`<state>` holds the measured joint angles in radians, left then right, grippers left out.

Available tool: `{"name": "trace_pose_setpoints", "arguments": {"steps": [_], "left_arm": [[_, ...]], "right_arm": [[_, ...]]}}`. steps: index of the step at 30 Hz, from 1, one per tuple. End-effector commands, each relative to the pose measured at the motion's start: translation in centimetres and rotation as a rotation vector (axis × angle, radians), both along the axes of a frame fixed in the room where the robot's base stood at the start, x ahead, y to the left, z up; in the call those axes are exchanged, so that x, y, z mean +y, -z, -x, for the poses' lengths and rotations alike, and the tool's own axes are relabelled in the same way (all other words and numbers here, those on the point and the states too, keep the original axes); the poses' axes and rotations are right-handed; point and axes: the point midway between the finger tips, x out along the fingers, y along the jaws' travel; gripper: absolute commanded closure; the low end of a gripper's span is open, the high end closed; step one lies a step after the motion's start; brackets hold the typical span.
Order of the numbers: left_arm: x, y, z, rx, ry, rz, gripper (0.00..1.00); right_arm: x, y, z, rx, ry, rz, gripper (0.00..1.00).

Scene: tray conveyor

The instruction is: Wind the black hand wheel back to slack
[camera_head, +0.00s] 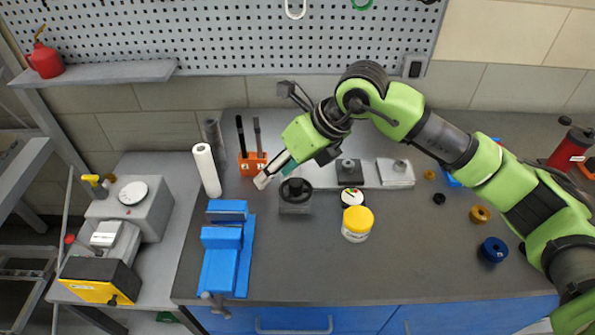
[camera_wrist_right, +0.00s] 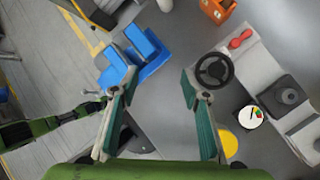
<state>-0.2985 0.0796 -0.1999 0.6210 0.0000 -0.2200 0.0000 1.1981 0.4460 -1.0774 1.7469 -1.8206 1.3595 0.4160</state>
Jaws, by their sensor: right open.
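The black hand wheel (camera_head: 295,188) sits on a dark block on the bench, right of the blue vise. In the right wrist view the spoked wheel (camera_wrist_right: 214,70) lies beside the right-hand finger, apparently beyond it. My right gripper (camera_head: 265,180) reaches in from the right, above and just left of the wheel. Its two green-padded fingers (camera_wrist_right: 158,80) are spread with nothing between them. I cannot tell whether a finger touches the wheel. A green and black arm, seemingly my left one, enters at the left of the wrist view; its dark end (camera_wrist_right: 78,113) is too small to read.
The blue vise (camera_head: 225,255) stands left of the wheel. An orange holder (camera_head: 252,163) and a white roll (camera_head: 206,170) stand behind it. The front middle bench is clear.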

Motion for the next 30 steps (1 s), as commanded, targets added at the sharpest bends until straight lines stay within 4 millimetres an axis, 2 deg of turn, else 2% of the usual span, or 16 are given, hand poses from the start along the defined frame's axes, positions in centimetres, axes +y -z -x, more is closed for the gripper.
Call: {"name": "trace_pose_setpoints", "arguments": {"steps": [1, 3, 6, 8, 14, 24, 30], "left_arm": [[0.0, 0.0, 0.0, 0.000, 0.000, 0.000, 0.68], [0.0, 0.0, 0.0, 0.000, 0.000, 0.000, 0.68], [0.0, 0.0, 0.0, 0.000, 0.000, 0.000, 0.68], [0.0, -0.1, 0.0, 0.000, 0.000, 0.000, 0.68], [0.0, -1.1, 0.2, 0.002, 0.000, 0.000, 0.68], [0.0, -3.6, 0.3, 0.004, 0.000, 0.000, 0.68], [0.0, -4.3, 0.3, 0.004, 0.000, 0.000, 0.68]], "right_arm": [[-2.2, -0.1, -1.5, -0.033, 0.032, 0.090, 0.58], [-4.7, -0.3, -2.8, -0.062, 0.072, 0.185, 0.58], [-6.8, -0.5, -3.8, -0.081, 0.107, 0.260, 0.58], [-7.3, -0.4, -4.1, -0.085, 0.117, 0.279, 0.58], [-6.8, 1.7, -4.7, -0.081, 0.116, 0.281, 0.58], [-4.9, 8.3, -6.8, -0.080, 0.115, 0.280, 0.58], [-4.2, 11.1, -7.7, -0.083, 0.115, 0.278, 0.58]]}}
